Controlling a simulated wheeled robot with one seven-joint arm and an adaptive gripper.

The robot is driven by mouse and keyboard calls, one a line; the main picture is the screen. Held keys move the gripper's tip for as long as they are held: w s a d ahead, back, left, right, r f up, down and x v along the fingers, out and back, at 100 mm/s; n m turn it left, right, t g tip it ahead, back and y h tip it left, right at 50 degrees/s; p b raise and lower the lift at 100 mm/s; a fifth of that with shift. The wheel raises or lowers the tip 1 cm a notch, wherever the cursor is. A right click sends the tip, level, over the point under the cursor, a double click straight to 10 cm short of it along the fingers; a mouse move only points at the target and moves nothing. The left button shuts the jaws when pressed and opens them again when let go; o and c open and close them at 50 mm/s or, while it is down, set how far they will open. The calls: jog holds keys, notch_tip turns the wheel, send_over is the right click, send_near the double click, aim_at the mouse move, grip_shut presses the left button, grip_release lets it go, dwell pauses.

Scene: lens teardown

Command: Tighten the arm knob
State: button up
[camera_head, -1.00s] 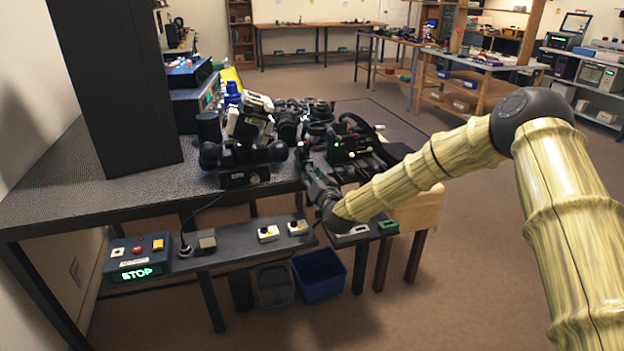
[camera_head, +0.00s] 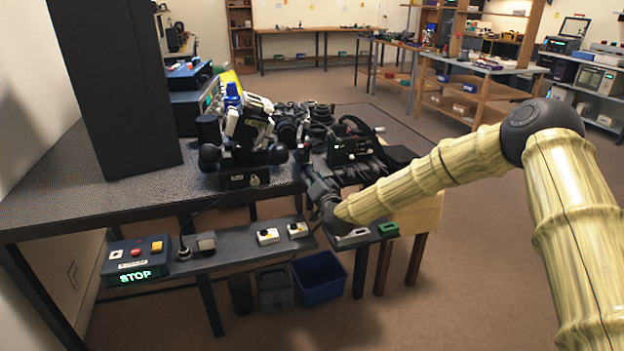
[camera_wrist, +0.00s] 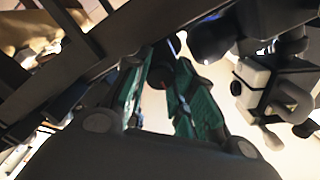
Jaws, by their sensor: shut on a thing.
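A black stand (camera_head: 238,180) with a round black knob on each side, the left knob (camera_head: 209,154) and the right knob (camera_head: 278,153), stands at the bench's front edge. A white and black jointed device (camera_head: 250,117) rises from it and also shows at the right of the wrist view (camera_wrist: 262,88). My gripper (camera_head: 304,154) is just right of the right knob. In the wrist view, its green-padded fingers (camera_wrist: 160,80) close around a dark rounded part (camera_wrist: 158,76), which appears to be the arm knob. The contact is mostly hidden in the head view.
Black equipment (camera_head: 345,145) crowds the bench right of my gripper. A tall dark panel (camera_head: 115,85) stands at left. A low shelf holds a control box (camera_head: 138,262) reading STOP and small switch boxes (camera_head: 268,236). A blue bin (camera_head: 319,278) is below. Dark bars cross the wrist view closely.

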jog(key=o, duration=1.1)
jog(key=shift+c, duration=0.2)
jog(key=v, duration=1.2)
